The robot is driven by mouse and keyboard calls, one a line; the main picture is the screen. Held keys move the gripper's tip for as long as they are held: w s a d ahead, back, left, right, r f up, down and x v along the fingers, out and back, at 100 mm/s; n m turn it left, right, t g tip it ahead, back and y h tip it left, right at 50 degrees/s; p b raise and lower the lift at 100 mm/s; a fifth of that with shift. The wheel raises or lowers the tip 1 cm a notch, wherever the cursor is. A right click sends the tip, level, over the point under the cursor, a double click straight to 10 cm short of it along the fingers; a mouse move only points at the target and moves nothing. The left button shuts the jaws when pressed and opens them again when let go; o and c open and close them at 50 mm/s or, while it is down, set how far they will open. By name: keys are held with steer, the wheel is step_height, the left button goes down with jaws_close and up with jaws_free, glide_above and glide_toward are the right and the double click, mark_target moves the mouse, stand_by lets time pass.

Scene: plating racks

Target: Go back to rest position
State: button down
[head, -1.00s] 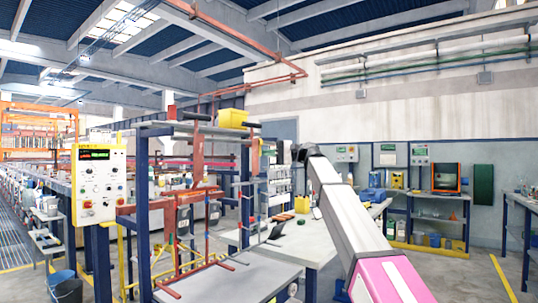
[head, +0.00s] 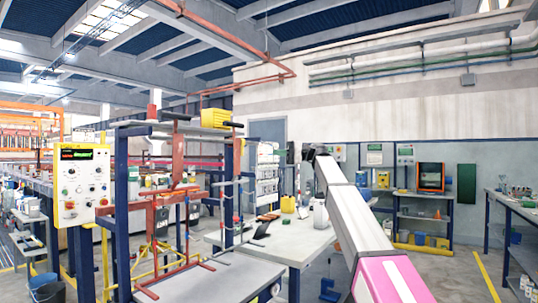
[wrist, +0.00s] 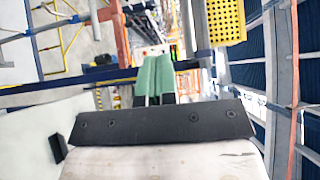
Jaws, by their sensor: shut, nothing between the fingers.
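My gripper shows in the wrist view, its two green fingers (wrist: 153,77) side by side and shut, with nothing held between them. In the head view my arm rises from the bottom right and points away over the white work table; the gripper itself is hidden behind the arm's dark end. In the wrist view the picture is turned sideways, and the fingers point toward blue and orange rack posts farther off.
A blue-framed stand (head: 118,220) with a red rack (head: 157,225) stands left of my arm. A yellow control panel (head: 82,183) is farther left. A white table (head: 290,243) lies by my arm. A yellow crate (head: 215,118) sits on the stand's top; it also shows in the wrist view (wrist: 226,22).

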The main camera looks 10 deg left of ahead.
steer(key=s+d+f+m+t+h, duration=0.15)
steer(key=d+f, duration=0.35)
steer(key=f, duration=1.1)
steer(key=s+d+f+m+t+h, duration=0.1)
steer(key=d+f+m+t+h, duration=0.2)
steer(key=f, duration=1.2)
steer(key=s+d+f+m+t+h, duration=0.1)
steer(key=d+f+t+h, duration=0.35)
steer(key=f, duration=1.15)
steer(key=s+d+f+g+h, duration=0.1)
steer(key=s+d+f+h, duration=0.2)
steer(key=s+d+f, duration=0.8)
steer(key=s+d+f+n+g+h, duration=0.1)
steer(key=s+d+f+h, duration=0.3)
steer(key=s+d+f, duration=0.8)
step_height(320, 180, down, 6)
steer(key=shift+s+d+h, duration=0.25)
steer(key=shift+s+h, duration=0.05)
steer(key=shift+s, duration=0.55)
steer(key=shift+a, duration=0.1)
